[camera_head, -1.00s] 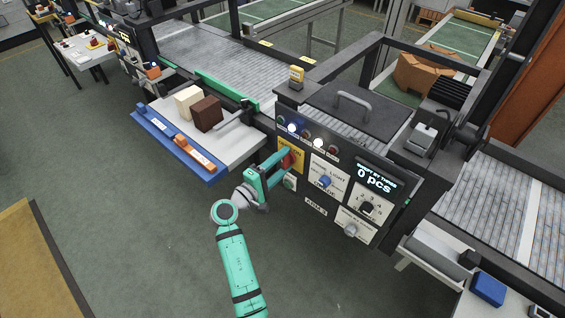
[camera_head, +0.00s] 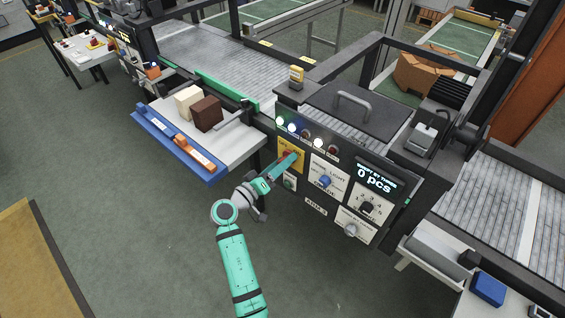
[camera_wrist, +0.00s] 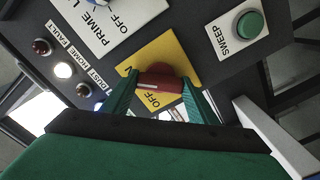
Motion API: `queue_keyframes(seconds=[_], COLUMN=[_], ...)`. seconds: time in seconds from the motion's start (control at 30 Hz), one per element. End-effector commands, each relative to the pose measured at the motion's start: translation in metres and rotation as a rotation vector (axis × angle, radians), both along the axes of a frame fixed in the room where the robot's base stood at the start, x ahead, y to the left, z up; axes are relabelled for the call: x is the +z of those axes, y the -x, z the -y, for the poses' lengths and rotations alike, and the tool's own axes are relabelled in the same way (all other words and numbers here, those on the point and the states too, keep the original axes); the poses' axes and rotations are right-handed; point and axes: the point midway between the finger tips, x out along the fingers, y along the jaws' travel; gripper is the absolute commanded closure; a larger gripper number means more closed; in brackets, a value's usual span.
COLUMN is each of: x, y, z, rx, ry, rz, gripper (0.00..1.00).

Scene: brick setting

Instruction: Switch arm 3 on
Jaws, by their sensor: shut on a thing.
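A red rotary switch (camera_wrist: 163,70) sits on a yellow plate (camera_wrist: 140,55) with an OFF label, in the wrist view. The yellow plate also shows in the head view (camera_head: 296,150), on the dark front panel above a plate that seems to read ARM 3 (camera_head: 316,201). My gripper (camera_wrist: 160,88) is shut on the red switch, one green finger on each side. In the head view my gripper (camera_head: 289,160) covers most of the switch. A pale mark shows on the switch's grip; its exact setting is hard to read.
A green SWEEP button (camera_wrist: 248,25) and a white PRIME plate (camera_wrist: 120,20) flank the yellow plate. Indicator lamps (camera_head: 292,127) line the panel's top. A tray with a blue edge (camera_head: 165,150) juts out at left, holding blocks. Open floor lies below.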

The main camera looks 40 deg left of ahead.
Motion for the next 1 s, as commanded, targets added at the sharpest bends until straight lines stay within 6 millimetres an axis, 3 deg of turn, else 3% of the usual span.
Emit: queue_keyframes(seconds=[0.73,0.77,0.8,1.0], x=[-0.0016,-0.0017,-0.0017,-0.0009], y=[0.0008,0.0008,0.0008,0.0004], z=[0.0000,-0.0001,-0.0001,0.0000], rx=[0.000,0.000,0.000,0.000], ry=[-0.082,-0.082,-0.082,-0.081], rz=[0.004,0.004,0.004,0.005], gripper=[0.69,0.40,0.30,0.28])
